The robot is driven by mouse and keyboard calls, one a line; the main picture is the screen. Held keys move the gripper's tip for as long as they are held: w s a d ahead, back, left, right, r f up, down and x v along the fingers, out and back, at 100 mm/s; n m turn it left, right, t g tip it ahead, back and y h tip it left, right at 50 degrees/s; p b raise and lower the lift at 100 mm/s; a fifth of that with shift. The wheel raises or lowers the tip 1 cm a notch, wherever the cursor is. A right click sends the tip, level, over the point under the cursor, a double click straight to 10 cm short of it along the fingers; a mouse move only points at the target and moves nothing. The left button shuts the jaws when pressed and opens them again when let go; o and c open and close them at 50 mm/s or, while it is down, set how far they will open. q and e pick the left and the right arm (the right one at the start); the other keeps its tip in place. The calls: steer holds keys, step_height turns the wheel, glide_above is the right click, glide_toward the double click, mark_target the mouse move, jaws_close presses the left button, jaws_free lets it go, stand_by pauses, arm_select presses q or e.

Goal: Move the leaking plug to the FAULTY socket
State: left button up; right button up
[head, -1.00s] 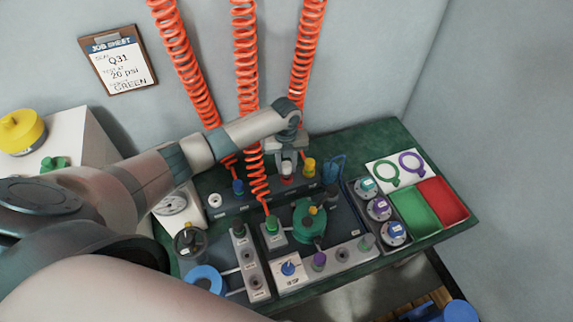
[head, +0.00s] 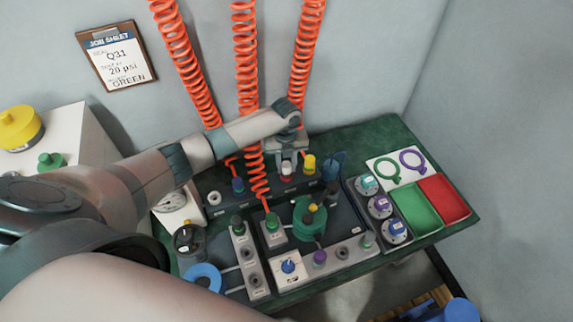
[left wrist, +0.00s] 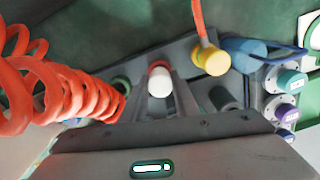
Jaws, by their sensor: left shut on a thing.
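My left gripper (head: 288,160) points down over the back rail (head: 262,199). It is shut on a white-topped plug with a red ring (head: 287,169), which also shows between the fingers in the left wrist view (left wrist: 160,80). The plug's lower end is hidden, so I cannot tell whether it is seated in the rail. A blue plug (head: 238,185) and a yellow plug (head: 309,163) stand on either side. A grey strip (head: 248,256) with several sockets lies at front left; its labels are too small to read, and I cannot pick out the FAULTY socket.
Orange coiled hoses (head: 245,60) hang behind and beside the gripper. A green round fixture (head: 308,218) stands mid-bench. Dials (head: 380,206), a green tray (head: 415,228) and a red tray (head: 462,212) are at right. A job sheet (head: 116,58) hangs on the wall.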

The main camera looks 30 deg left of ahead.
arm_select(q)
steer(key=shift+f, duration=0.25)
steer(key=o, duration=1.2)
steer(key=shift+r, duration=0.1)
step_height(320, 180, up, 17)
steer(key=b, duration=0.3)
steer(key=shift+a+r, duration=0.1)
steer(key=shift+r, duration=0.05)
